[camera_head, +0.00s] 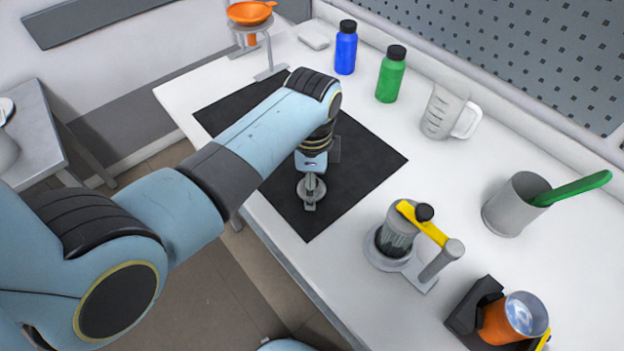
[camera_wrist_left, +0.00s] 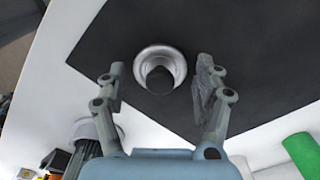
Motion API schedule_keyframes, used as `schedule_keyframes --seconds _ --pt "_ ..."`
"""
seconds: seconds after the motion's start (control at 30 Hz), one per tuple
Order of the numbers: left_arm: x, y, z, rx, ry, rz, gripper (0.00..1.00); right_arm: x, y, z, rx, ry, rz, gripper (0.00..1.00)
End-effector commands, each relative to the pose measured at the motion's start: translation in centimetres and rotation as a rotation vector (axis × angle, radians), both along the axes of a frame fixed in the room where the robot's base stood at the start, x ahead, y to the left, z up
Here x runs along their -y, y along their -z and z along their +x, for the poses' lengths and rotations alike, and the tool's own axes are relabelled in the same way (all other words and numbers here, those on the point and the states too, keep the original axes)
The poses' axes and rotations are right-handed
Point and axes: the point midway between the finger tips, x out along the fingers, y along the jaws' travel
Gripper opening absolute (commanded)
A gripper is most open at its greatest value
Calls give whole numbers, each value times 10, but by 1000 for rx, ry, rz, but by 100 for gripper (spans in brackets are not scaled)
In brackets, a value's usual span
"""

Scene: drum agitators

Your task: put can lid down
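The can lid (camera_wrist_left: 175,66) is a round silvery disc with a dark knob at its centre. It lies on the black mat (camera_head: 370,160), and in the head view gripper fingers cover part of it. My left gripper (camera_head: 311,188) points down over the lid. In the left wrist view the fingers of my left gripper (camera_wrist_left: 158,80) are spread apart on either side of the lid, with gaps between them and its rim. An orange can (camera_head: 496,326) with a shiny silver top sits in a black holder at the lower right. My right gripper is not in view.
A clamp device with a yellow bar (camera_head: 425,224) stands right of the mat. A grey cup (camera_head: 513,205) holds a green-handled tool. A measuring jug (camera_head: 441,112), a green bottle (camera_head: 390,78) and a blue bottle (camera_head: 345,50) line the back. The mat's right part is clear.

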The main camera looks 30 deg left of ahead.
Motion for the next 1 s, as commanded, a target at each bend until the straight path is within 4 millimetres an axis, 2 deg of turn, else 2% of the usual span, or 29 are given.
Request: schedule_keyframes --seconds 0.27,0.43,0.57,0.8,1.0 --pt "0 0 0 0 0 0 76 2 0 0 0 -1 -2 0" --pt "0 -12 1 2 0 0 76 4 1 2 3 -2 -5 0" --pt "1 -37 1 4 0 -1 76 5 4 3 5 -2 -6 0" --pt "0 -92 1 4 -1 0 76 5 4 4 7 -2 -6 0" --pt "0 -118 0 1 1 0 76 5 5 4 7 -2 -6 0"
